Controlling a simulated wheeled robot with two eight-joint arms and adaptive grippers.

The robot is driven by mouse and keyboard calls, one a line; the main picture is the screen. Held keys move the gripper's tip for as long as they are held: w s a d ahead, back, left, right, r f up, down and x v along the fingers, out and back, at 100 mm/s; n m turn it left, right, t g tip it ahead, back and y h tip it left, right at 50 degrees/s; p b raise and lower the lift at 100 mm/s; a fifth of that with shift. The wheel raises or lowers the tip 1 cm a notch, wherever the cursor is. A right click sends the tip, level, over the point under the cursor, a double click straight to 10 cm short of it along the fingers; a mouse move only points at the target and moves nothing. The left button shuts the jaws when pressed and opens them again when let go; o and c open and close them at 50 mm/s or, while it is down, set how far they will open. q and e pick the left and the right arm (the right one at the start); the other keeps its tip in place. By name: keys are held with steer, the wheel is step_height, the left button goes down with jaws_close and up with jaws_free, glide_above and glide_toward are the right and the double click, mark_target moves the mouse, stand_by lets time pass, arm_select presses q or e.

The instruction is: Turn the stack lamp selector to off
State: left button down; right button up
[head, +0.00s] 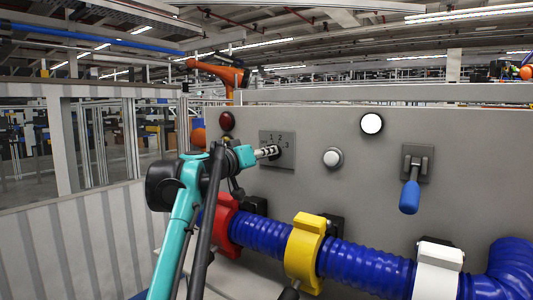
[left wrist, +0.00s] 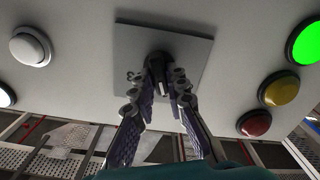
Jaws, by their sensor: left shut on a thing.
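The selector plate (head: 288,161) is a grey square on the panel with the digits 1, 2 and 3 showing. The plate also shows in the left wrist view (left wrist: 190,48). My left gripper (head: 267,152) reaches the plate from the left. In the left wrist view, its two fingers (left wrist: 163,88) are shut on the dark selector knob (left wrist: 157,63), one on each side. A pale mark shows on the knob between the fingers. The fingers and arm hide part of the plate, so I cannot tell which position the knob points to. My right gripper is not in view.
A white button (head: 332,157), a lit white lamp (head: 372,123) and a blue-handled lever (head: 410,193) are to the right. A blue hose (head: 365,268) with clamps runs below. Green (left wrist: 306,42), yellow (left wrist: 279,89) and red (left wrist: 254,124) lamps show beside the plate; the green one glows.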

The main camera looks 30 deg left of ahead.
arm_select(q)
steer(key=n+p, duration=0.3)
steer(key=n, duration=0.4)
steer(key=shift+a, duration=0.1)
steer(key=shift+n, duration=0.4)
stand_by(0.4)
steer(key=c, duration=1.5)
jaws_free()
steer(key=shift+w+f, duration=0.1)
steer(key=shift+c, duration=0.2)
steer(key=s+a, duration=0.1)
steer(key=s, duration=1.1)
